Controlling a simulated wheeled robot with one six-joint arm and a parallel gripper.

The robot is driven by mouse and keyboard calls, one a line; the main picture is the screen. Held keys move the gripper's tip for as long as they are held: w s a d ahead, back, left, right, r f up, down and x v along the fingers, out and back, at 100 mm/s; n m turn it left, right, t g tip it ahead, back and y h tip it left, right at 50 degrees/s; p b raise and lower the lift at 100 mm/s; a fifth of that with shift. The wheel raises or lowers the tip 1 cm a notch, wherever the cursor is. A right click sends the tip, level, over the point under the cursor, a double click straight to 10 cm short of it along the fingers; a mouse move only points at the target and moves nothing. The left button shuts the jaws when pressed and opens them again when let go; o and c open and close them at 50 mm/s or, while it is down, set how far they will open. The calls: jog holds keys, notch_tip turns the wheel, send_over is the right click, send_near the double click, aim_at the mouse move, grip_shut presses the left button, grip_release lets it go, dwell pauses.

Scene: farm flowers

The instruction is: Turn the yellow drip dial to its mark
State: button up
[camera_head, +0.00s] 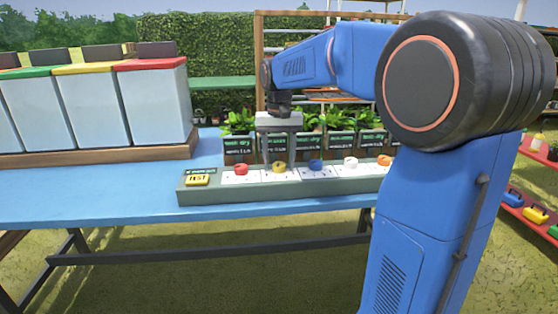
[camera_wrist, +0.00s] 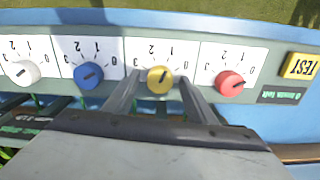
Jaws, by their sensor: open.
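The yellow dial (camera_head: 278,167) sits on a white scale plate on the long grey-green control panel (camera_head: 300,182), between a red and a blue dial. In the wrist view the yellow dial (camera_wrist: 160,80) shows a dark slanted pointer line, with printed numbers around it upside down. Which mark is its target I cannot tell. My gripper (camera_head: 278,160) points down over the yellow dial. In the wrist view my gripper's fingers (camera_wrist: 158,88) are open, one on each side of the dial; contact is not clear.
The red dial (camera_head: 240,169), blue dial (camera_head: 315,165), white dial (camera_head: 350,162) and yellow TEST button (camera_head: 197,180) share the panel. Potted plants (camera_head: 310,140) with dark labels stand close behind. Lidded bins (camera_head: 155,105) stand at the left. The blue table (camera_head: 120,207) is clear in front.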

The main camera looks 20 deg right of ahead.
jog(key=c, duration=1)
jog(key=shift+c, duration=0.2)
jog(key=n, duration=0.3)
jog(key=shift+n, duration=0.4)
jog(key=n, duration=0.4)
jog(key=shift+n, duration=0.3)
jog(key=n, duration=0.3)
jog(key=shift+n, duration=2.2)
